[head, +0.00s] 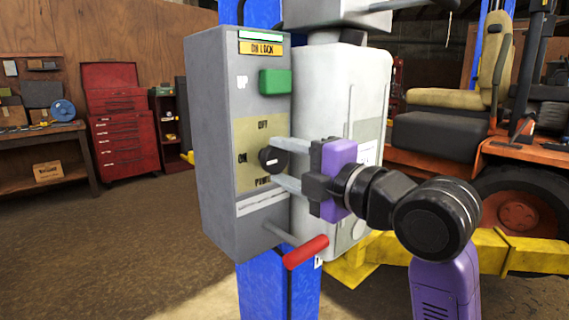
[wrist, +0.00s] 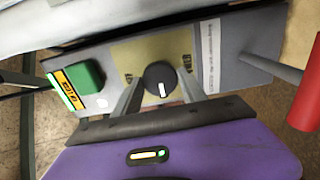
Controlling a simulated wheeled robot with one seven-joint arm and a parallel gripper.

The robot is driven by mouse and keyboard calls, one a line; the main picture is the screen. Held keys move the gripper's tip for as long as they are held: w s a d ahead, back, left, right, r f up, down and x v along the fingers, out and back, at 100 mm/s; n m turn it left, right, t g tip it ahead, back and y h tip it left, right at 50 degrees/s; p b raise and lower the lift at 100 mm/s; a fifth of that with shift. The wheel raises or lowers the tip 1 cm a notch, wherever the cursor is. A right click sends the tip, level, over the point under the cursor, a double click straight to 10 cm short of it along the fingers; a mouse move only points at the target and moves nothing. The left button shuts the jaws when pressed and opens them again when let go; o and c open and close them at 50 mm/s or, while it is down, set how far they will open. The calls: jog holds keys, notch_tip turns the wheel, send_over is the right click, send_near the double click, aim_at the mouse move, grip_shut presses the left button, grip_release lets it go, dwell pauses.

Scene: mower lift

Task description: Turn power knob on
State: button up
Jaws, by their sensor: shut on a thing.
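The power knob (head: 267,158) is round and black with a white mark. It sits on the beige label plate (head: 248,140) of a grey control box, with "OFF" printed above it, "ON" to its left and "POWER" below. My gripper (head: 279,162) reaches in from the right, its fingers above and below the knob. In the wrist view, the knob (wrist: 158,74) sits between the fingertips of my gripper (wrist: 160,85), which is shut on it. The white mark lies toward the bottom of that view. Its direction relative to the labels is hard to tell in the head view.
A green button (head: 275,82) is above the knob and a red-handled lever (head: 305,252) juts out below my gripper. A blue post (head: 270,290) stands behind the box. An orange vehicle (head: 535,165) is at the right. Open floor lies at the left.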

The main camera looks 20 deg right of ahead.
jog(key=shift+f, duration=0.1)
jog(key=o, duration=1.4)
jog(key=shift+s, duration=0.1)
jog(key=v, duration=0.7)
jog(key=shift+s, duration=0.25)
